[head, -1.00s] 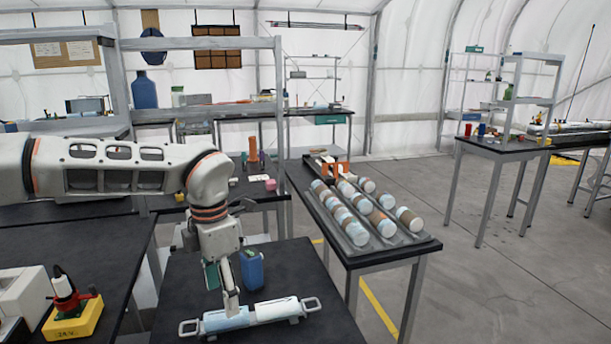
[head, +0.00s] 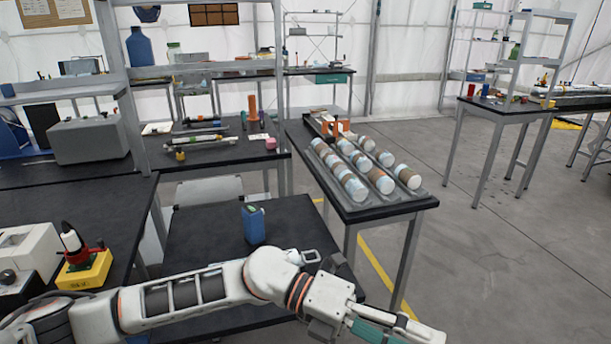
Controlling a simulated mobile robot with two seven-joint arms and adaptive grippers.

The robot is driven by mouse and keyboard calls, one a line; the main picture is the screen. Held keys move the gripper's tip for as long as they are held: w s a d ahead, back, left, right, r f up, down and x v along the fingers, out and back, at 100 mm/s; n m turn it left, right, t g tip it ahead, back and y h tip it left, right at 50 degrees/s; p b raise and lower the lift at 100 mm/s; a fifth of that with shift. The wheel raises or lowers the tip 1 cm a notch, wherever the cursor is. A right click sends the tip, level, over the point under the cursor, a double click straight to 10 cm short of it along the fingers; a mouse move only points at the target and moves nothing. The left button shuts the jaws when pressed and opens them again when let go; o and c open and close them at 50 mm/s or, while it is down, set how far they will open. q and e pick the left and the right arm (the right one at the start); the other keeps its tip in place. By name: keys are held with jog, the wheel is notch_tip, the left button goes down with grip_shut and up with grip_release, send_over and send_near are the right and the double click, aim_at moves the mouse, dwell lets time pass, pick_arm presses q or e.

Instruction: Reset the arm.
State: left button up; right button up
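My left arm comes in from the left and reaches across the bottom of the head view. Its gripper (head: 405,334) is at the lower right, past the right side of the near black table (head: 215,228). Its fingers point right and slightly down. One finger has a green pad; from this side I cannot tell how far apart they are, and no held object shows. The tray with the cylinder on the near table is mostly hidden behind my arm; a grey handle (head: 308,257) shows. My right gripper is not in view.
A side table (head: 385,208) at centre right holds several cylindrical samples (head: 380,180) in racks. A yellow box with a red-and-black device (head: 84,268) sits at left. Grey floor is open at right.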

pick_arm(q)
jog(key=w+a+r+n+t+h, duration=0.2)
jog(key=w+r+n+t+h, duration=0.2)
jog(key=w+n+t+h, duration=0.6)
jog(key=w+a+f+n+t+y, duration=0.4)
jog(key=a+f+n+t+y, duration=0.7)
jog(key=n, duration=0.7)
jog(key=s+a+f+n+t+y, duration=0.1)
jog(key=s+a+f+n+y, duration=0.1)
jog(key=a+f+n+y, duration=0.75)
jog(key=s+a+f+n+g, duration=0.1)
jog(key=s+a+f+g, duration=0.1)
jog(key=s+a+f, duration=0.4)
jog(key=s+a+f+n+g+y, duration=0.1)
jog(key=s+a+f+g, duration=0.1)
jog(key=s+a+f, duration=0.5)
notch_tip(320, 180, down, 7)
jog(key=shift+s+a+r, duration=0.15)
jog(key=shift+a+r, duration=0.05)
jog(key=shift+a, duration=0.1)
jog(key=shift+y, duration=0.25)
